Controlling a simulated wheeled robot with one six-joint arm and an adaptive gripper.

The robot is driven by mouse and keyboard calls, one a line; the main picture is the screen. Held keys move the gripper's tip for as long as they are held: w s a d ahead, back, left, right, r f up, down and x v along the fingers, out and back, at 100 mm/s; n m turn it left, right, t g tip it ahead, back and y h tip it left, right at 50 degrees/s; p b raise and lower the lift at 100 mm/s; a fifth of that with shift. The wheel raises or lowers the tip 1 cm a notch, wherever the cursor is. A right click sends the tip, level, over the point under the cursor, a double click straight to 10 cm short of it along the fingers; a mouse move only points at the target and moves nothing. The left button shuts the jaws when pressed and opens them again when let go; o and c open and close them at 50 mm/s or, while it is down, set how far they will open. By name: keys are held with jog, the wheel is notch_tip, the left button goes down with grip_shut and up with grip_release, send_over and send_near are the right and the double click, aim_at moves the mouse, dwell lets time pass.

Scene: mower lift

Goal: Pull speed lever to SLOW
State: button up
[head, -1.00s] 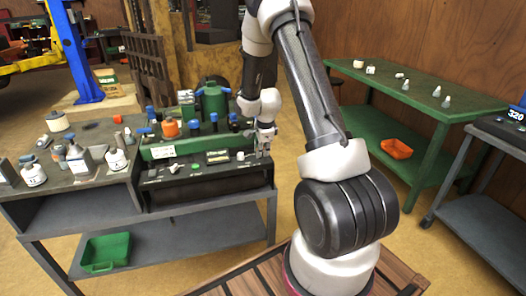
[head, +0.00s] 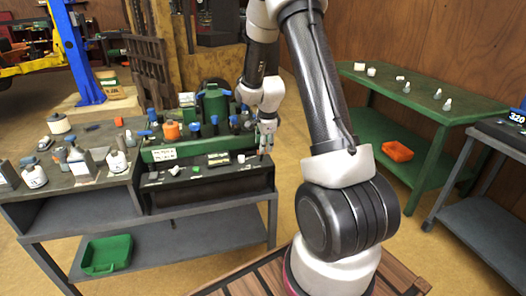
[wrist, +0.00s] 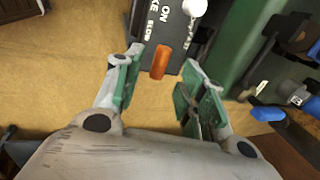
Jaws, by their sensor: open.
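An orange lever (wrist: 161,62) stands at the end of a dark control panel (wrist: 158,22) in the wrist view. Beside it are white letters that appear to read SLOW, with ON and a partly cut word further along. My gripper (head: 266,143) is open over the right end of the panel in the head view. In the wrist view its two green-padded fingers lie on either side of the orange lever, with gaps on both sides. I cannot tell how deep the lever sits between them. In the head view the gripper largely hides the lever.
A white knob (wrist: 195,7) stands on the panel close by. A green machine body (head: 170,152) with blue-topped parts and an orange cap lies behind the panel. White bottles (head: 117,160) stand on the bench to the left. Open floor (head: 300,150) lies right of the bench.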

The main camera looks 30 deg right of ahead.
jog(key=v, duration=0.6)
jog(key=shift+r, duration=0.2)
jog(key=s+a+n+g, duration=0.2)
jog(key=s+n+g, duration=0.1)
jog(key=s+n, duration=0.6)
jog(key=s+a+r+n+t, duration=0.2)
jog(key=s+r+n, duration=0.4)
jog(key=s+r, duration=0.3)
jog(key=s+a+r+n+t, duration=0.2)
jog(key=s+a+r+n, duration=0.3)
jog(key=s+r, duration=0.5)
jog(key=s+n, duration=0.1)
jog(key=s, duration=0.2)
jog(key=shift+a+r+y, duration=0.15)
jog(key=shift+a+y, duration=0.1)
jog(key=shift+y, duration=0.15)
